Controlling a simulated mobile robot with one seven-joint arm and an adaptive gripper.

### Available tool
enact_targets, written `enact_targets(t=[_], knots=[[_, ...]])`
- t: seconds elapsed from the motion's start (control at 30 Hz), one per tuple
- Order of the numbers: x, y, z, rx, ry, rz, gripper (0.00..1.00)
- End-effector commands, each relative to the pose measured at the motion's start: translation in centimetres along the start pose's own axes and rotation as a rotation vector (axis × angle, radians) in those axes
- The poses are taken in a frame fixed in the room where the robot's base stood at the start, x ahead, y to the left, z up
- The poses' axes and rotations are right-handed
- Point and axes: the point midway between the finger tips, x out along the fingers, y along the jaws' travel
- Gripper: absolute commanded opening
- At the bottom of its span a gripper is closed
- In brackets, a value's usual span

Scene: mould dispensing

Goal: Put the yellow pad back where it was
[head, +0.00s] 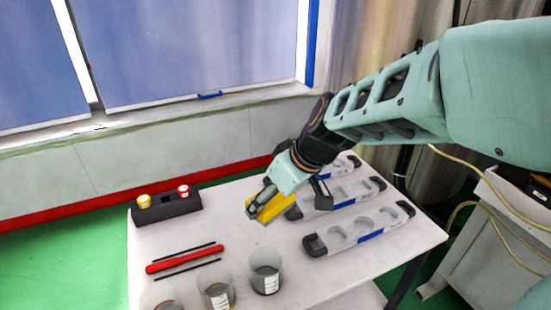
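The yellow pad (270,208) shows in the head view near the middle of the table, directly below my gripper (287,200). My gripper points down over the table, with one dark finger at the pad's left edge and another dark finger to its right. The pad is partly covered by the gripper. I cannot tell whether both fingers touch it, or whether it rests on the table or hangs just above it.
On the white table (235,225), a black holder (167,206) with a yellow-topped and a red-topped item stands at the left. A red tool (183,259) lies between two black rods. Several clear beakers (265,272) line the front.

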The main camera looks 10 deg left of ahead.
Motion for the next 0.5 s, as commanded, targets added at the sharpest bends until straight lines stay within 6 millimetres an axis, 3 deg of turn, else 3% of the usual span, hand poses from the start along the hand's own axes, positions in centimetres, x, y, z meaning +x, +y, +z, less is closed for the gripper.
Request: enact_targets(t=[0.03,0.13,0.5], knots=[[-0.4,-0.4,-1.1,-0.022,0.019,0.003,0.53],[0.7,-0.3,-2.0,-0.024,0.018,0.001,0.53],[7.2,0.5,-6.5,-0.018,0.012,0.001,0.53]])
